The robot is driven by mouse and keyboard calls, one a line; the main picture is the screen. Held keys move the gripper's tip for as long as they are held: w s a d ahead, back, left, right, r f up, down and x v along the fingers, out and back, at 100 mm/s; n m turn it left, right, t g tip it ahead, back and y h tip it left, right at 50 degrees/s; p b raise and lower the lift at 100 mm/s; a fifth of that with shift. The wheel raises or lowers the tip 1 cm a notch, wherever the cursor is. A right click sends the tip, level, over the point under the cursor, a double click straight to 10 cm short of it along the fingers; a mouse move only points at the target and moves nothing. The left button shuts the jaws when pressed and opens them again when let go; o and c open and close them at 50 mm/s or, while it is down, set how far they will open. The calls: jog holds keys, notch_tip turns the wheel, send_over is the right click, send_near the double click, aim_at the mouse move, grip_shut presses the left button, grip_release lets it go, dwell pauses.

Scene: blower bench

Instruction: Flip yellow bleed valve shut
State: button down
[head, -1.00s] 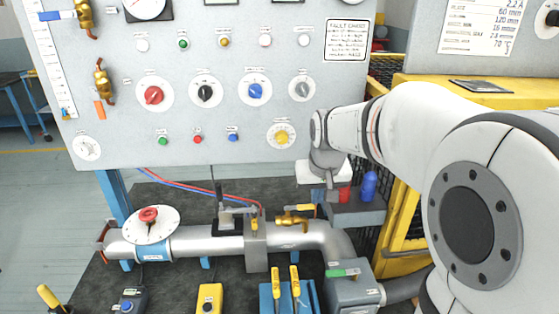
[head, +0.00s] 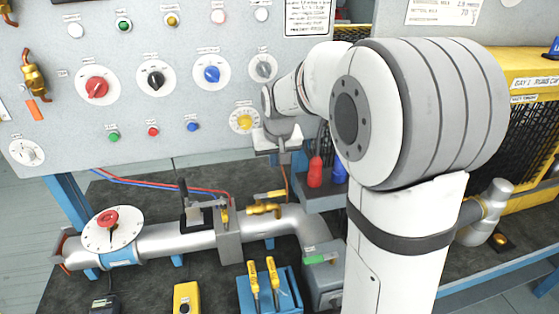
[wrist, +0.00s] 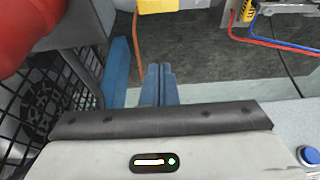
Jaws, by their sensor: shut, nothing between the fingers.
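The yellow bleed valve is a brass body (head: 263,208) on top of the silver pipe (head: 180,241), right of the grey flange. Its yellow lever (head: 271,194) lies roughly along the pipe. The fingers (wrist: 158,84) are together and empty in the wrist view.

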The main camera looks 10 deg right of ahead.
aim_at(277, 194)
notch_tip(277, 194, down, 7)
jog(key=s+p, duration=0.1)
jog(key=shift+s+p, duration=0.3)
jog(key=shift+p, duration=0.1)
